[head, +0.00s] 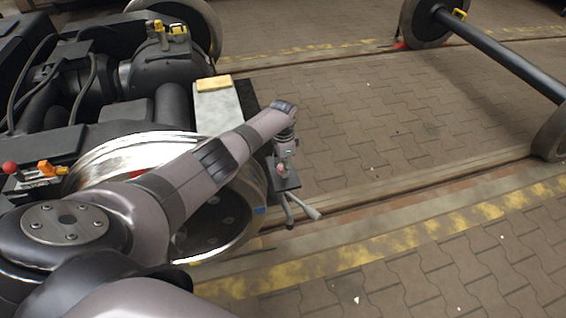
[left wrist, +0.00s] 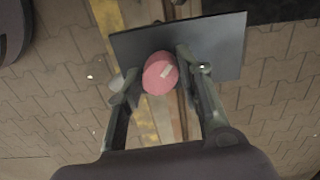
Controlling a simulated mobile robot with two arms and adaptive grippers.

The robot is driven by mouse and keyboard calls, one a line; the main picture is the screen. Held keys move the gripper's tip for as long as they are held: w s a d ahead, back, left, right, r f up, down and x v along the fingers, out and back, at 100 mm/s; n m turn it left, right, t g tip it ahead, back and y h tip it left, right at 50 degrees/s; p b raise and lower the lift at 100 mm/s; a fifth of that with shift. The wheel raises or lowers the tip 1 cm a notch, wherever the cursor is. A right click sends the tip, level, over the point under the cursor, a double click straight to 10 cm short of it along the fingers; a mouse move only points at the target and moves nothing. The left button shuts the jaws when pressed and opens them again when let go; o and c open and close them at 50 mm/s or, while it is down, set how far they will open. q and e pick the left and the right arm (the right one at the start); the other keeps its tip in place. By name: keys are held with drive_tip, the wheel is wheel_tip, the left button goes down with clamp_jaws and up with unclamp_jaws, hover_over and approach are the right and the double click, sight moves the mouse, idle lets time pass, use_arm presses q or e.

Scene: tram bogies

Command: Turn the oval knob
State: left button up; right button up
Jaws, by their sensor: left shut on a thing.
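The oval knob (left wrist: 160,73) is pinkish red with a small pale rectangular mark on its face. It sits in front of a dark flat plate (left wrist: 222,48) in the left wrist view. My left gripper (left wrist: 156,78) has one finger on each side of the knob and is shut on it. In the head view the left gripper (head: 284,165) reaches down to the same dark plate (head: 286,182), beside the large shiny wheel; the knob is small there and mostly covered by the fingers. My right gripper is not in view.
The shiny wheel (head: 125,152) and dark bogie parts fill the left. A yellow block lies on a pale box (head: 218,108). A wheelset axle (head: 500,52) stands at upper right. The paved floor between is clear.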

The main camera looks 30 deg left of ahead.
use_arm(q)
drive_tip(key=n+p, duration=0.1)
drive_tip(key=n, duration=0.4)
drive_tip(key=shift+d+n, duration=0.1)
drive_tip(key=shift+n, duration=0.2)
drive_tip(key=shift+n+p, duration=0.4)
drive_tip(key=shift+n, duration=0.5)
drive_tip(key=n, duration=0.2)
drive_tip(key=shift+n, duration=0.4)
drive_tip(key=n, duration=0.2)
drive_tip(key=shift+n+p, duration=0.3)
drive_tip(key=shift+p, duration=0.05)
drive_tip(key=shift+n, duration=2.4)
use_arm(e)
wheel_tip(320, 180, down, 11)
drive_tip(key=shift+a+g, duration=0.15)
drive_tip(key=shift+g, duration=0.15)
